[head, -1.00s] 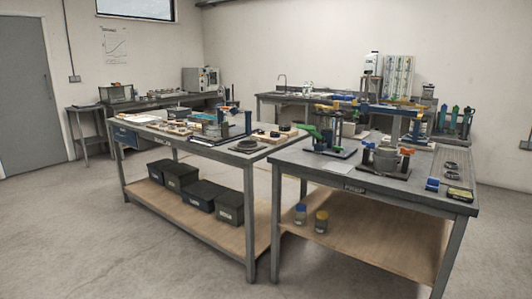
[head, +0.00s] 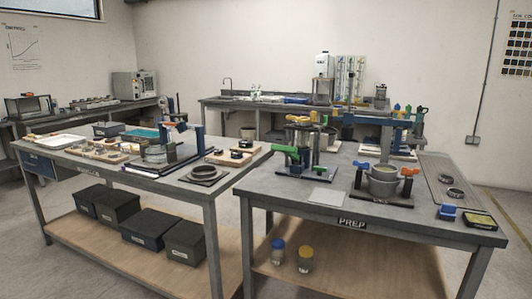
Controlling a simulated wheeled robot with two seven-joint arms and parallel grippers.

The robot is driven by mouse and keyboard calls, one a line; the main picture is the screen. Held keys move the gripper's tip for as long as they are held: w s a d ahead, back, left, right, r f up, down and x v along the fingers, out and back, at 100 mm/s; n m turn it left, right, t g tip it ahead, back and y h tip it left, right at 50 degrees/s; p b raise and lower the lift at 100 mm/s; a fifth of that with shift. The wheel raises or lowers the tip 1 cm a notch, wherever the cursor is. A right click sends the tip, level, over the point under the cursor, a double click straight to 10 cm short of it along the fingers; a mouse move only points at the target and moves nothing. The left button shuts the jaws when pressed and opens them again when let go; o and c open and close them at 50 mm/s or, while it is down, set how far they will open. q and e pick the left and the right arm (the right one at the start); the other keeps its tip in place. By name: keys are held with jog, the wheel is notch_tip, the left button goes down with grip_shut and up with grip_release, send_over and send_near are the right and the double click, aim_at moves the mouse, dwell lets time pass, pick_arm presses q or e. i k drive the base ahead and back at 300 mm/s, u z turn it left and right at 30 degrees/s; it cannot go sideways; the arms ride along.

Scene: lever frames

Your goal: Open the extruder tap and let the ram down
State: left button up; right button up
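On the PREP bench (head: 340,208) stands a dark upright apparatus (head: 303,150) with posts, a base plate and green handles. It may be the extruder, but it is too small to be sure. I cannot tell which part is the tap or the ram. Neither of my grippers is in view.
A second bench (head: 90,160) on the left carries a blue-framed device (head: 185,140) and small parts. Black boxes (head: 143,225) and two jars (head: 305,259) sit on the lower shelves. Clear floor shows at the front left and right.

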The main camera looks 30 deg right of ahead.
aim_at(319, 170)
jog(key=z, duration=0.3)
jog(key=i, duration=1.5)
jog(key=z, duration=0.75)
